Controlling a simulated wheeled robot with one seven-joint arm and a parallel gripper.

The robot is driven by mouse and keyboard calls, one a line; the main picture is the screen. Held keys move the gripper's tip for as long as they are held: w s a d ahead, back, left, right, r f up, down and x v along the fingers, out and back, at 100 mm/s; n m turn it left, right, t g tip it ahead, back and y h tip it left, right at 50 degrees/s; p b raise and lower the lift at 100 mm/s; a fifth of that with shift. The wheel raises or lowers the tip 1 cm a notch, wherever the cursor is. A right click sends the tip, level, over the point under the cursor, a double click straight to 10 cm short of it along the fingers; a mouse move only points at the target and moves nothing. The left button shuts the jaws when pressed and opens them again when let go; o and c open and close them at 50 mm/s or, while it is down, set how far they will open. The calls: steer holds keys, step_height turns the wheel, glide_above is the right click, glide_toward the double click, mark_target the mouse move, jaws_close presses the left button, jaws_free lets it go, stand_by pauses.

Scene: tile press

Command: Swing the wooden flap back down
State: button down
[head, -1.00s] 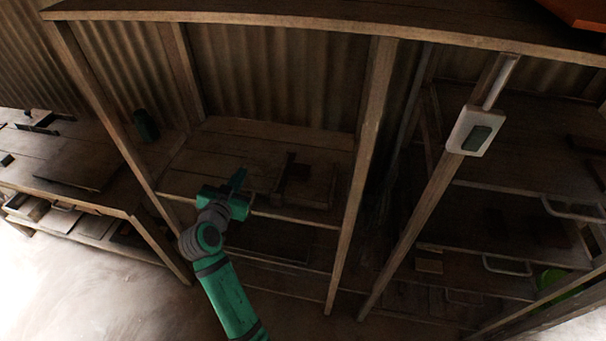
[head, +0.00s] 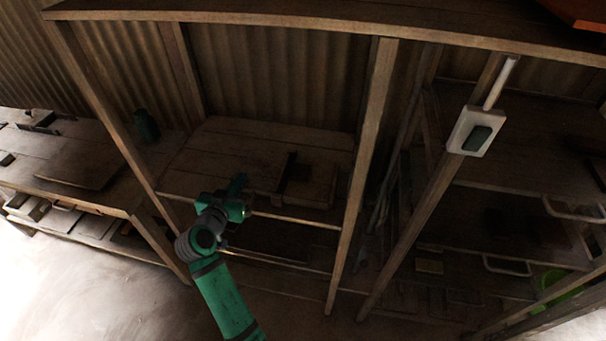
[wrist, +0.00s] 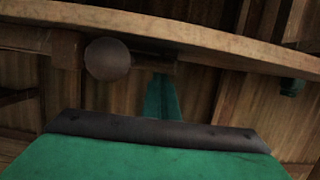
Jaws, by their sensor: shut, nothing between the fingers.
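A wooden tile press (head: 312,190) sits on the middle shelf, with a dark upright bar at its left side. I cannot tell a separate flap on it in the head view. In the wrist view a wooden board (wrist: 200,38) crosses the top, close to the camera; it may be the flap. A round dark knob (wrist: 107,59) shows just below its edge. My green gripper (head: 238,184) is to the left of the press at the shelf's front, apart from it in the head view. Its fingers (wrist: 162,98) are shut and empty, partly hidden behind the dark band of my wrist.
Wooden posts (head: 362,175) stand to the right of the press, and another post (head: 115,130) stands to the left. A dark green bottle (head: 146,125) stands at the back left. A switch box (head: 476,130) hangs on the right post. The shelf top (head: 235,150) behind my gripper is clear.

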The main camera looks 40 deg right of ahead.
steer(key=shift+f, duration=0.1)
steer(key=r, duration=0.4)
steer(key=shift+a+r, duration=0.2)
steer(key=shift+r, duration=0.05)
steer(key=v, duration=0.9)
steer(key=shift+s+a, duration=0.15)
steer(key=shift+s, duration=0.2)
steer(key=shift+f, duration=0.1)
